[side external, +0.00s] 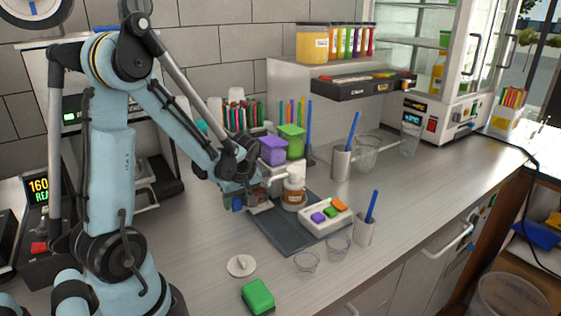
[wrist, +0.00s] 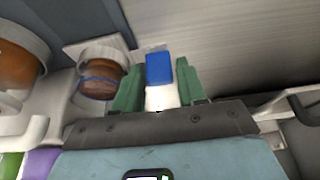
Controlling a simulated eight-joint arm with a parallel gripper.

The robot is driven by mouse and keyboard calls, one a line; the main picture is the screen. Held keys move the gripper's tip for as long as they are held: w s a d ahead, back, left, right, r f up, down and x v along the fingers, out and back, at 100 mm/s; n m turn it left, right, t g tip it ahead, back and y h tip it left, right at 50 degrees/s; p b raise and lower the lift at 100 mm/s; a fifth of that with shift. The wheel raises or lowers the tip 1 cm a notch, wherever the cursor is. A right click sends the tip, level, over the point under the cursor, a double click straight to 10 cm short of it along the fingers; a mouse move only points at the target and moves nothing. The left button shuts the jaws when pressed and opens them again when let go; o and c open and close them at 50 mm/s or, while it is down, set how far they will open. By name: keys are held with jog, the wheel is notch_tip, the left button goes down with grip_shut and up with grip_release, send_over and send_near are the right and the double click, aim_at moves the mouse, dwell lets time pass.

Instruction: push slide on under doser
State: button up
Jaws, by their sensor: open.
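My gripper (side external: 240,196) is low over the counter, left of the brown jars, and its fingertips are hard to make out in the side view. In the wrist view, my gripper (wrist: 158,85) has its two green fingers apart. A blue block (wrist: 159,68) with a white part (wrist: 162,97) below it shows between the fingers; I cannot tell whether they touch it. It may be the slide's tab. A brown jar (wrist: 100,82) in a pale holder is left of the fingers. A white-capped brown jar (side external: 294,188) stands by the dark mat, possibly part of the doser.
Clear cups (side external: 306,263), a white disc (side external: 241,265) and a green block (side external: 258,296) are in front. Purple (side external: 272,150) and green (side external: 291,139) tubs stand behind.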

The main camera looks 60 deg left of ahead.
jog(key=v, duration=1.2)
jog(key=x, duration=1)
jog(key=shift+f, duration=0.45)
dwell(0.3)
grip_shut()
